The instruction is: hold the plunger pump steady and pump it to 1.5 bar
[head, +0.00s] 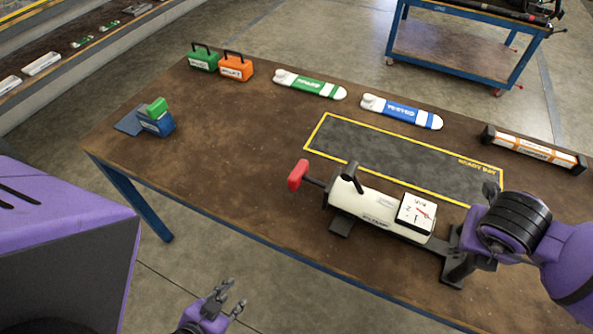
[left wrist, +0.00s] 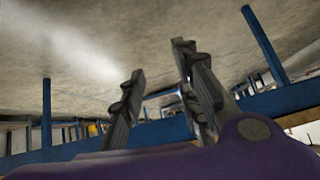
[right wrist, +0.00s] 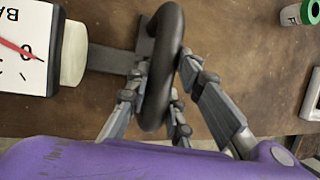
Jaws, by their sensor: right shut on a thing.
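The plunger pump (head: 372,212) lies on the table, with a cream barrel and a red plunger handle (head: 297,176) at its left end. Its square white gauge (head: 416,212) shows a red needle; in the right wrist view the gauge (right wrist: 22,45) has the needle pointing near the 0. My right gripper (head: 460,252) is shut on the dark loop handle (right wrist: 160,70) at the pump's right end. My left gripper (head: 232,302) is open and empty, off the table's front edge, apart from the red handle. In the left wrist view its fingers (left wrist: 155,100) stand apart.
A yellow-bordered mat (head: 400,155) lies behind the pump. Green and blue bottle-like items, an orange-white bar (head: 533,150), green and orange boxes (head: 236,67) and a blue block (head: 157,123) are along the back and left. The table's front left is clear.

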